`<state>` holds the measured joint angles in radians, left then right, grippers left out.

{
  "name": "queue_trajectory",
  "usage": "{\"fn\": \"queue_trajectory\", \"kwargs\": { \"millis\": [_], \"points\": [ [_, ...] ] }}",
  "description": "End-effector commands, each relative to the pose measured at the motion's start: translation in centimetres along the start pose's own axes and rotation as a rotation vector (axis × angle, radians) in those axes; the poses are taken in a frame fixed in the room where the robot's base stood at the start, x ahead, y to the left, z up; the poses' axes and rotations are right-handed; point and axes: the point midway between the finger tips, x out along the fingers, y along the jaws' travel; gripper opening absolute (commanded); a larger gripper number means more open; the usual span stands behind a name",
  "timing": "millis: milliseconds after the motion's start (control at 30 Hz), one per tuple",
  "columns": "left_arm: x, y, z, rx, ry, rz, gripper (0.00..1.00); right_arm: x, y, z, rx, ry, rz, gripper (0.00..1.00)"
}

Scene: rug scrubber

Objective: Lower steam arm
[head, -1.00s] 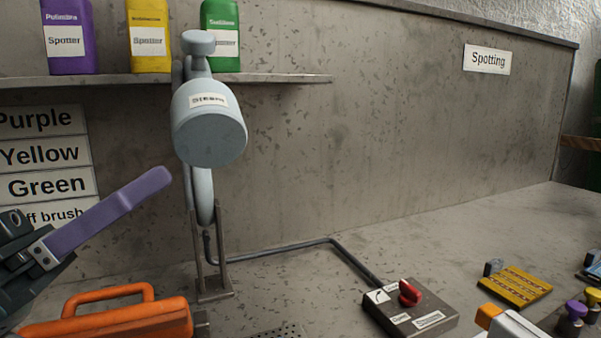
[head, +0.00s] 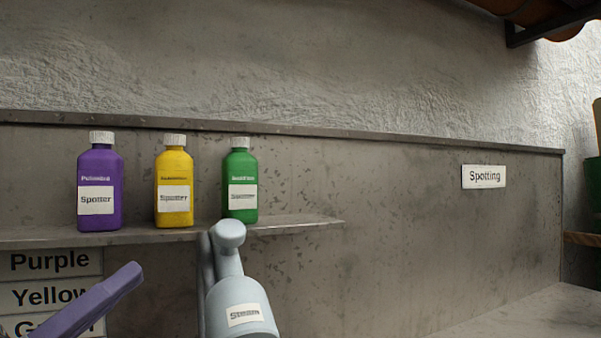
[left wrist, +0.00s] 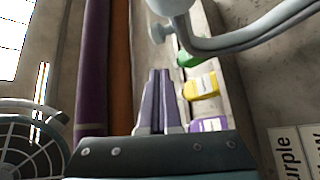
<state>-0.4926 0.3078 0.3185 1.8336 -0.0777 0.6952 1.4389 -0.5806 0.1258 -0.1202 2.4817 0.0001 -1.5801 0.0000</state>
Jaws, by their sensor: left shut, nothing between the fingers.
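The steam arm (head: 240,308) is pale blue-grey, with a "Steam" label on its head and a rounded knob on top. It stands in front of the shelf in the head view, its lower part cut off by the bottom edge. Part of it also shows at the top right of the left wrist view (left wrist: 238,42). My left gripper (head: 130,272) has purple fingers and is to the left of the steam arm, apart from it. In the left wrist view its fingers (left wrist: 159,74) are together and empty. My right gripper is not in view.
A shelf (head: 300,224) behind the steam arm holds purple (head: 100,182), yellow (head: 174,180) and green (head: 241,180) spotter bottles. Colour labels (head: 50,262) hang below it. A "Spotting" sign (head: 484,177) is on the back wall. The worktop (head: 540,312) shows at lower right.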

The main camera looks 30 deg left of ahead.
Motion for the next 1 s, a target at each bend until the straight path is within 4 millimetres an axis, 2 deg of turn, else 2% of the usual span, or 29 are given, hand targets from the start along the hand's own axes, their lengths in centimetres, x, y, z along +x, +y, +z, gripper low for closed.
{"fn": "queue_trajectory", "kwargs": {
  "millis": [33, 67, 267, 367, 733, 833, 1000],
  "points": [
    [1.7, 1.1, -1.5, -0.052, 0.035, -0.026, 0.0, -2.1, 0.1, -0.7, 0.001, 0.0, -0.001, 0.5],
    [2.1, 1.0, -1.8, -0.08, 0.05, -0.039, 0.0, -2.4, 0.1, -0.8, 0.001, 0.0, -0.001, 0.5],
    [3.6, 0.5, -2.3, -0.148, 0.082, -0.072, 0.0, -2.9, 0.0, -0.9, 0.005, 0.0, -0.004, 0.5],
    [5.0, 0.4, -2.4, -0.146, 0.082, -0.069, 0.0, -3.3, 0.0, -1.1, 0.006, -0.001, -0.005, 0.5],
    [12.8, -0.1, -3.0, -0.145, 0.08, -0.068, 0.0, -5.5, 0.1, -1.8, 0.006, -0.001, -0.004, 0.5],
    [12.3, -0.1, -1.3, -0.15, 0.079, -0.076, 0.0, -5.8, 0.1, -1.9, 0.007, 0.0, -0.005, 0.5],
    [11.8, 0.1, 0.5, -0.146, 0.079, -0.074, 0.0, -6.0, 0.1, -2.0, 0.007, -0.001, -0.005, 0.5]
  ]
}}
